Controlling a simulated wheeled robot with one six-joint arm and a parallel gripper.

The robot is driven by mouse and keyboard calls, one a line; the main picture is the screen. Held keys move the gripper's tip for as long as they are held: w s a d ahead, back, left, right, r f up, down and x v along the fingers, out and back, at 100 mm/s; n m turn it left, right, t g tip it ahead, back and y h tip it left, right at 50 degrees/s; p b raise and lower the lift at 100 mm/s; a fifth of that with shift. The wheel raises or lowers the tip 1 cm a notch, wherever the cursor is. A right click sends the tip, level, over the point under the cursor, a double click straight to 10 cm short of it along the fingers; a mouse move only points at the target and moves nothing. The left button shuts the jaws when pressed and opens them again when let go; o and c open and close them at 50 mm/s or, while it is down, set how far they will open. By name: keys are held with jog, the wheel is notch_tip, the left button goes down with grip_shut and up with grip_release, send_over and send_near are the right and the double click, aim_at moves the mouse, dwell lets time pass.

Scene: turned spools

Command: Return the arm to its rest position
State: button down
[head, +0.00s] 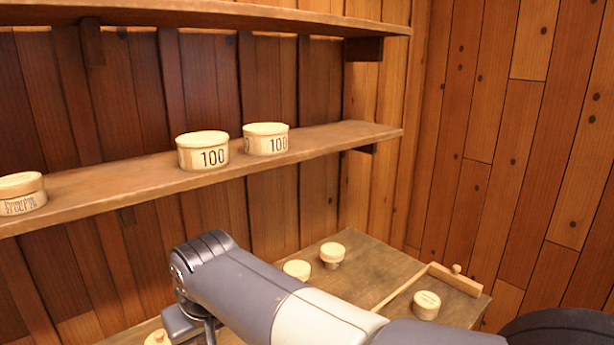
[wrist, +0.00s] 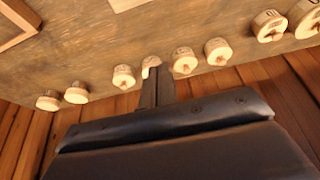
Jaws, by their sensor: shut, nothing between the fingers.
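My gripper (wrist: 157,88) shows in the wrist view as dark fingers pressed together, with nothing held. Its tips overlap one of the small turned spools (wrist: 150,65) in the picture; I cannot tell whether they touch. In the head view my arm reaches in from the lower right, with its wrist bent down at the bottom centre-left over the table (head: 375,262). The fingertips are hidden there by the frame edge. Pale wooden spools stand on the table, one (head: 332,254) near the back and another (head: 297,269) just behind my arm.
A spool (head: 426,305) and a thin wooden stick with a crossbar (head: 455,279) lie at the table's right. A wall shelf (head: 325,140) above holds two round boxes marked 100 (head: 203,152) (head: 265,140) and another box (head: 20,194). Plank walls (head: 520,130) close the back and right.

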jog(key=w+a+f+p, duration=0.1)
jog(key=w+a+f, duration=0.2)
jog(key=w+a, duration=0.3)
jog(key=shift+w, duration=0.5)
dwell(0.4)
